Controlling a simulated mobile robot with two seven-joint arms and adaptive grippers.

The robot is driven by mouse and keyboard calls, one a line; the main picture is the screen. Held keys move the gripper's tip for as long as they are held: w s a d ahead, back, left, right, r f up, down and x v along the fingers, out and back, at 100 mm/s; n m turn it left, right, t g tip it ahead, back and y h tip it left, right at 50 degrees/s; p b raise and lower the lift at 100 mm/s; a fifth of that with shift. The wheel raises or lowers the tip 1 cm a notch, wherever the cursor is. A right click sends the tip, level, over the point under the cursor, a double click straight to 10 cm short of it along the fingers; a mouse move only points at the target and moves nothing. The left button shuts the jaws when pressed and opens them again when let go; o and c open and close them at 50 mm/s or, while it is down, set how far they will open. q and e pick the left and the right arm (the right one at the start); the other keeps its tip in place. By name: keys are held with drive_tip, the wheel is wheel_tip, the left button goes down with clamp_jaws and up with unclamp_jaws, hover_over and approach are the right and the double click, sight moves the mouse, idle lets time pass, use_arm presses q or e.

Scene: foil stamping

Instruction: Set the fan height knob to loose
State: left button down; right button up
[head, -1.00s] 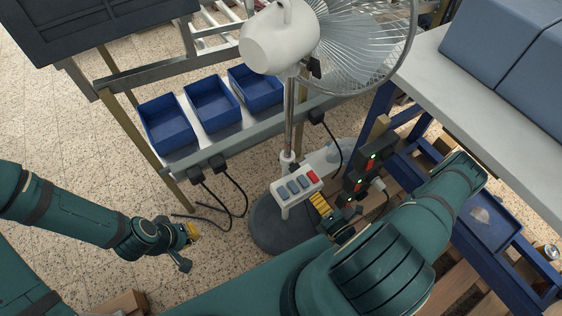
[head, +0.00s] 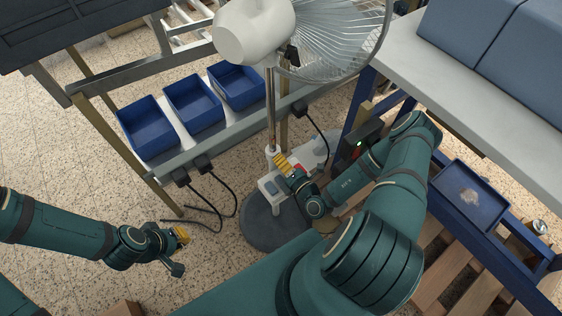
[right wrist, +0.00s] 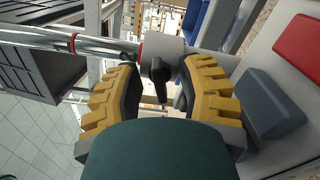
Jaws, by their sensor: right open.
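The fan's motor housing (head: 250,32) and wire cage (head: 340,35) top a metal pole (head: 271,110) above a dark round base (head: 262,228). The dark fan height knob (right wrist: 159,78) sits on a light collar (right wrist: 160,50) in the right wrist view. My right gripper (head: 283,163) is beside the lower pole, over the white button panel. In the right wrist view its yellow fingers are open, one on each side of the knob; I cannot tell whether they touch it. The knob is hidden in the head view. My left gripper (head: 184,236) hangs above the floor at left, away from the fan.
Several blue bins (head: 150,128) stand on a rack left of the fan. Black cables (head: 222,182) hang near the base. A grey-topped bench (head: 455,85) is at right, with a blue tray (head: 470,195) below. The right wrist view shows the panel's red button (right wrist: 300,42).

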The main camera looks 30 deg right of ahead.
drive_tip(key=shift+w, duration=0.15)
clamp_jaws()
drive_tip(key=shift+r, duration=0.1)
drive_tip(key=n+p, duration=0.3)
drive_tip(key=shift+r+n, duration=0.15)
drive_tip(key=shift+n, duration=0.25)
drive_tip(key=n+p, duration=0.3)
drive_tip(key=n, duration=0.1)
drive_tip(key=shift+n, duration=0.3)
drive_tip(key=n+p, duration=0.3)
drive_tip(key=n, duration=0.2)
drive_tip(key=shift+n, duration=0.3)
drive_tip(key=shift+w+p, duration=0.1)
drive_tip(key=shift+p, duration=0.25)
